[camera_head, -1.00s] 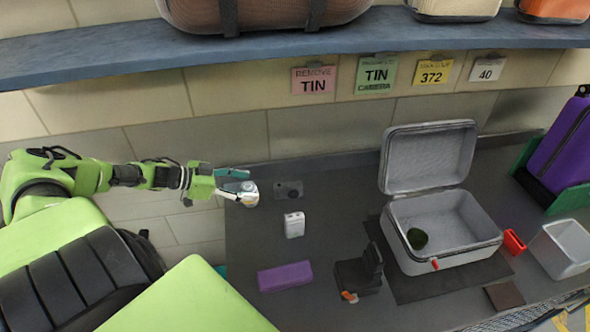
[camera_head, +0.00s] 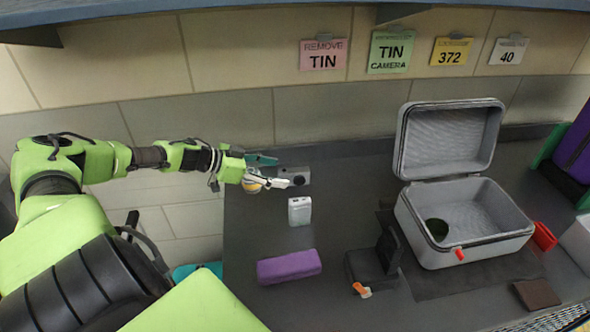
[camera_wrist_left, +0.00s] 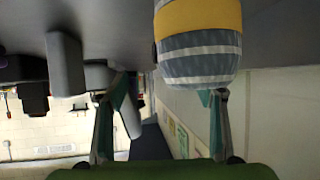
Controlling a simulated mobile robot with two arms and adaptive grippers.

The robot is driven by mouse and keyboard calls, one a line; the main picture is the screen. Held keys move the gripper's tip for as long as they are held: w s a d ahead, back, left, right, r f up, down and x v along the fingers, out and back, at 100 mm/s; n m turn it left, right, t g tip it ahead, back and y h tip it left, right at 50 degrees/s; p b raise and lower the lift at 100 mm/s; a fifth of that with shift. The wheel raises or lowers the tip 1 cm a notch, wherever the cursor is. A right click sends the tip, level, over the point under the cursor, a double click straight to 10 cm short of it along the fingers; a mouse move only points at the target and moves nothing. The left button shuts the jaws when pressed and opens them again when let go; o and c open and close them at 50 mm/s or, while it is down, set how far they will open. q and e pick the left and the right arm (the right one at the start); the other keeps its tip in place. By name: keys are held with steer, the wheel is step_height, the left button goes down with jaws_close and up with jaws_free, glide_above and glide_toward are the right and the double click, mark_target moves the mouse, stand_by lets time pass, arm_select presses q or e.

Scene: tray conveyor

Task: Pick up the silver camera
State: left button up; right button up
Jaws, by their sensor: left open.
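The silver camera (camera_head: 298,175) is a small grey block with a dark round lens, at the back left of the dark counter. My left gripper (camera_head: 281,171) is open, with its fingertips at the camera's left side in the head view. I cannot tell whether they touch it. A yellow-banded tin (camera_head: 252,187) is partly hidden by the gripper. In the left wrist view, which looks upside down, the tin (camera_wrist_left: 200,45) shows large near the right fingertip, and the open fingers (camera_wrist_left: 168,95) have nothing clearly between them. I cannot pick out the camera there. My right gripper is not in view.
A white box (camera_head: 300,211) stands just in front of the camera. A purple case (camera_head: 289,267) and a black holder (camera_head: 366,268) are nearer. An open grey suitcase (camera_head: 480,255) stands right, with a dark green round item (camera_head: 437,229) inside. The wall (camera_head: 225,95) is close behind.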

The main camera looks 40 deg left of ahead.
mark_target(293, 173)
arm_select(q)
steer(key=shift+w+a+r+b+x, duration=0.1)
steer(key=shift+w+b+x, duration=0.05)
steer(key=shift+b+x, duration=1)
steer(key=shift+w+a+r+b+x, duration=0.1)
steer(key=shift+r+b+x, duration=0.05)
steer(key=shift+b+x, duration=0.95)
steer(key=shift+w+d+f+b, duration=0.2)
steer(key=shift+w+f+b, duration=0.1)
steer(key=shift+w, duration=0.1)
jaws_close()
